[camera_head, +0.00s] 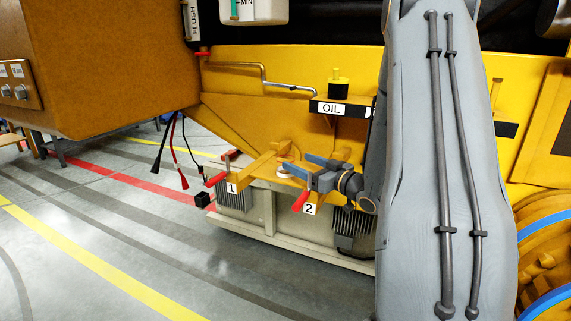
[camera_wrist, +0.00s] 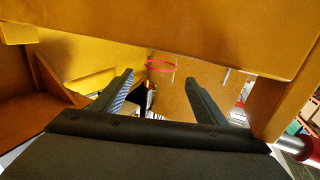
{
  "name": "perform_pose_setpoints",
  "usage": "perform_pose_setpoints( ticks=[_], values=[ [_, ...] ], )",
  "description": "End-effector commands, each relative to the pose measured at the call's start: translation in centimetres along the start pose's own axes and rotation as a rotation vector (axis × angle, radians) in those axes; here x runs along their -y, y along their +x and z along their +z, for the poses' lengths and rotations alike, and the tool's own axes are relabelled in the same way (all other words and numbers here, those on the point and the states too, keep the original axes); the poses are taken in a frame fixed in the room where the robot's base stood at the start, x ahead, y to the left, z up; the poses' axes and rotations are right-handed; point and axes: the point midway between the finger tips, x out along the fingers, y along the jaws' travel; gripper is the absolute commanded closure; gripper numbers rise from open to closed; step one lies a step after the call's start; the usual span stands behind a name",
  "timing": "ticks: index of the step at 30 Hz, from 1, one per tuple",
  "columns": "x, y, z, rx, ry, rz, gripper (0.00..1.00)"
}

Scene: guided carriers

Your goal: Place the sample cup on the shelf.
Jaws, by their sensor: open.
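My gripper (camera_head: 293,165) is open, low by the machine's yellow side, its fingers pointing left between the red handles marked 1 and 2. A small pale round item (camera_head: 286,170) shows at the fingertips; I cannot tell if it is the sample cup or a fixed part. I cannot tell if this ring is a cup rim. A small black shelf labelled OIL (camera_head: 342,108) juts out above my gripper, with a black-and-yellow item on it.
Red handle 1 (camera_head: 216,180) and red handle 2 (camera_head: 301,201) flank my gripper. A bent metal pipe (camera_head: 264,80) runs above. Dark and red cables (camera_head: 178,150) hang at the left. A large brown housing (camera_head: 110,60) overhangs the left. Open floor (camera_head: 90,240) lies at the lower left.

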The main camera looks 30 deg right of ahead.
Motion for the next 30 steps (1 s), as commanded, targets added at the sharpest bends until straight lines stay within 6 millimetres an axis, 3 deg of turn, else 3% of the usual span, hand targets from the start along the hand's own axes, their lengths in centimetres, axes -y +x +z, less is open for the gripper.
perform_pose_setpoints(
  ticks=[8, 16, 23, 30],
  values=[
    [0.1, 1.7, 0.0, 0.001, 0.0, -0.002, 0.33],
    [0.1, 5.2, 0.0, 0.001, 0.0, -0.001, 0.33],
    [0.0, 5.5, 0.0, 0.001, 0.0, 0.001, 0.33],
    [0.0, 5.5, 0.0, 0.001, -0.001, 0.001, 0.71]
  ],
)
